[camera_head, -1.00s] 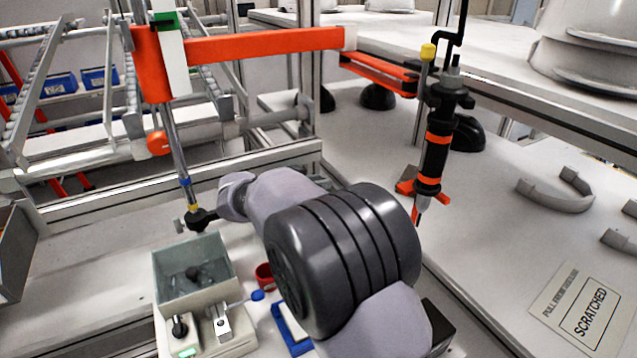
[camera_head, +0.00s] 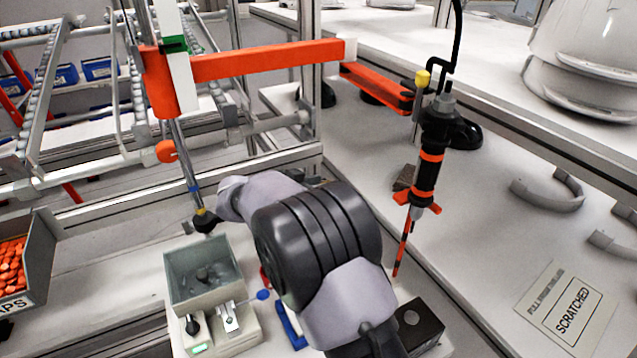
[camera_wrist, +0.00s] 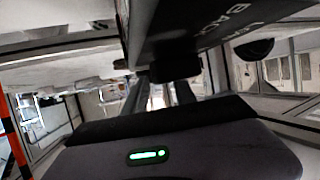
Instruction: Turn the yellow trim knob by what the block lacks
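The yellow trim knob (camera_head: 422,79) sits on top of a thin post beside the hanging black-and-orange tool (camera_head: 432,160), right of centre in the head view. My gripper is not visible in the head view, where my arm's large dark joint fills the lower middle. In the wrist view, my gripper (camera_wrist: 157,92) shows two dark fingers apart, with a bright gap between them. Their tips are partly hidden by a dark round part. A dark box-like body with white lettering (camera_wrist: 235,18) hangs close above. I cannot tell which thing is the block.
A pale open-topped box fixture (camera_head: 205,305) with a green display stands left of my arm. A black box (camera_head: 422,328) is at the lower right. A "SCRATCHED" card (camera_head: 572,310) lies on the right bench.

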